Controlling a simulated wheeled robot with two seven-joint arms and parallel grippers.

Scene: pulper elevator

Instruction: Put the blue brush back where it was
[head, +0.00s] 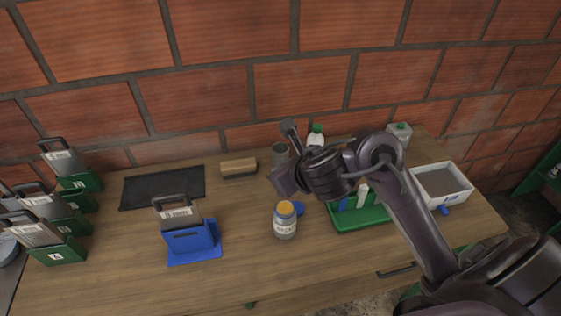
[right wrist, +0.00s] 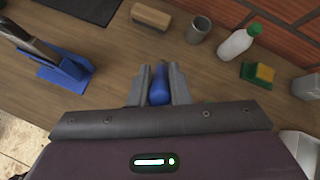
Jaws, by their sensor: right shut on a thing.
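My right gripper (right wrist: 156,88) is shut on a blue, rounded, handle-like piece (right wrist: 158,86), which I take to be the blue brush. Only part of it shows between the fingers, and its bristles are hidden. In the head view my right gripper (head: 288,182) is over the middle of the table, behind the jar, with its fingertips hidden. A small blue piece (head: 298,209) shows beside the jar there; I cannot tell whether it is the brush. A green tray (head: 374,219) holds a blue item and a white item, partly covered by my right arm. My left gripper is out of view.
A jar with a yellow top (head: 285,220) stands close to my right gripper. A blue holder (head: 193,243) with a scraper-like tool stands left. A brown block (head: 238,168), a grey cup (head: 280,154) and a bottle (head: 316,136) stand at the back. A white bin (head: 442,196) stands right.

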